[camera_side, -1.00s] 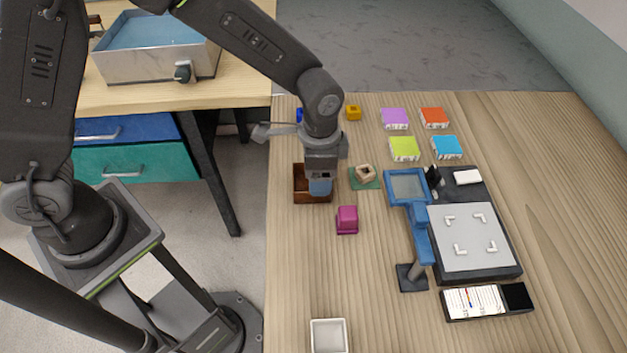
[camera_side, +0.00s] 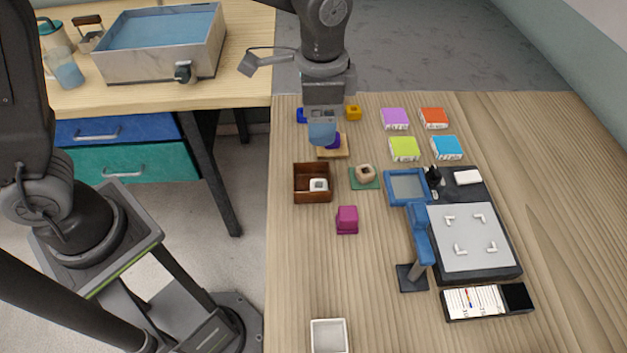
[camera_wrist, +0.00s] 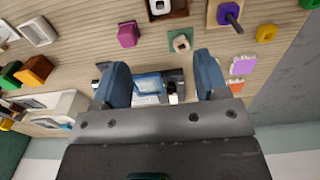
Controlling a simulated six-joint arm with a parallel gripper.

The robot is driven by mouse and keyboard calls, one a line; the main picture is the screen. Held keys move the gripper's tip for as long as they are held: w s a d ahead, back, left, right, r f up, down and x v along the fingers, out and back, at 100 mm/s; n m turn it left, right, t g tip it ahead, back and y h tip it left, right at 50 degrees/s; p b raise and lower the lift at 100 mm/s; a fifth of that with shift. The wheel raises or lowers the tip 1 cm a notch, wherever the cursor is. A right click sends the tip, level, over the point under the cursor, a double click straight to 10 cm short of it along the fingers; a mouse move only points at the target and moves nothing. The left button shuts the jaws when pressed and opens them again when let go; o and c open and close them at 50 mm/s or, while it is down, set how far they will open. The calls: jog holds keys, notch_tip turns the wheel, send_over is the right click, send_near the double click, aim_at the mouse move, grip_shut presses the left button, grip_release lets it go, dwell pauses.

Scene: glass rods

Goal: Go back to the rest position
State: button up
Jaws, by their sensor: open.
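My gripper (camera_side: 322,135) is raised over the far left part of the wooden table in the side view, in front of a purple piece (camera_side: 334,141) on a small wooden base. In the wrist view my gripper (camera_wrist: 165,82) shows its two blue fingers spread apart with nothing between them. The brown open box (camera_side: 312,169) holds a small white piece with a hole (camera_side: 318,185). The purple piece also shows in the wrist view (camera_wrist: 228,12), with a dark rod in it.
A magenta block (camera_side: 347,220), a tan holed piece (camera_side: 365,172) on a green mat, and a blue magnifier stand (camera_side: 420,235) are on the table. Coloured pads, such as the lime one (camera_side: 404,149), lie right of the gripper. The table's front middle is clear, except a white tray (camera_side: 328,336).

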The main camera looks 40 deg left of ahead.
jog(key=s+a+r+n+t, duration=0.2)
jog(key=s+a+r+n, duration=0.1)
jog(key=s+a, duration=0.5)
jog(key=s+a+r+n+t, duration=0.3)
jog(key=s+a+r+n, duration=0.1)
jog(key=s+a+n, duration=0.2)
jog(key=shift+s+a+t, duration=0.3)
jog(key=shift+s+a, duration=0.55)
jog(key=shift+a, duration=0.2)
